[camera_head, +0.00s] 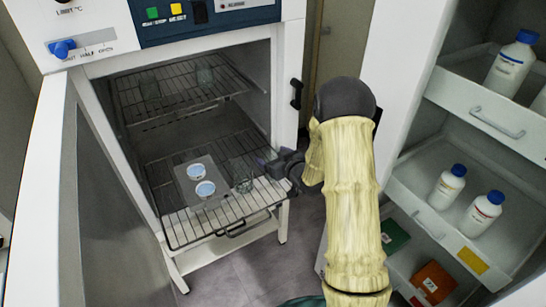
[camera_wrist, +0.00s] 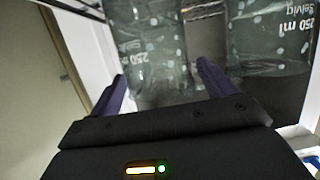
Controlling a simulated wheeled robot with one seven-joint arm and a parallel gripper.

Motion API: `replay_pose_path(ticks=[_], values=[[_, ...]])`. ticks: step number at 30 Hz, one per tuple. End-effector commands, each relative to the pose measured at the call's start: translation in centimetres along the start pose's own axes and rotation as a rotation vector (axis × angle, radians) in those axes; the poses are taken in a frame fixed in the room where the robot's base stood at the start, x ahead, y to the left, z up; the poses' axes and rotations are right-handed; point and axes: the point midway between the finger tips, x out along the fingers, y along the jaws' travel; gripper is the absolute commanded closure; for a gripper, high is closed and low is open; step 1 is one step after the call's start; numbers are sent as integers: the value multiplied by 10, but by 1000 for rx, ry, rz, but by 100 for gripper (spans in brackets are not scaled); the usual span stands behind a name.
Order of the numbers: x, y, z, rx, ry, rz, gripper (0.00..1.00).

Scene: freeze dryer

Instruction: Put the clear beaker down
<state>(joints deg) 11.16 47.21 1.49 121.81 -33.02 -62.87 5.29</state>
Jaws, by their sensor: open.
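A clear beaker marked 250 ml (camera_wrist: 150,45) is between the two spread fingers of my gripper (camera_wrist: 160,80) in the wrist view. A second clear 250 ml beaker (camera_wrist: 270,45) stands close to its right, outside the fingers. In the head view, clear glass (camera_head: 242,176) shows faintly at the right of the lower wire rack (camera_head: 185,232), just left of my gripper (camera_head: 270,165). The two beakers are hard to tell apart there. My gripper is open at the front right of the rack. The beaker bases are not clearly seen.
A flat tray (camera_head: 187,181) with two blue-white dishes (camera_head: 205,189) lies left of the beakers. The upper rack (camera_head: 172,98) holds faint clear glassware (camera_head: 205,76). The dryer door (camera_head: 105,200) stands open at left. Drawers with bottles (camera_head: 482,213) are at right.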

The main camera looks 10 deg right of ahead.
Motion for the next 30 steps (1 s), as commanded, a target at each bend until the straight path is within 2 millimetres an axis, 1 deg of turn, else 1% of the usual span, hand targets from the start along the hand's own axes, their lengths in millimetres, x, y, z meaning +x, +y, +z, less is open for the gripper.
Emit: replay_pose_path(ticks=[2,5,8,18,21,25,30], values=[[-2,0,-3,0,0,0,18],[-13,1,-1,0,0,1,18],[-29,1,-1,0,0,2,18],[-96,1,-1,0,0,3,18],[-110,1,-1,0,1,2,18],[-120,0,-1,0,0,1,18],[-121,0,-2,0,0,0,18]])
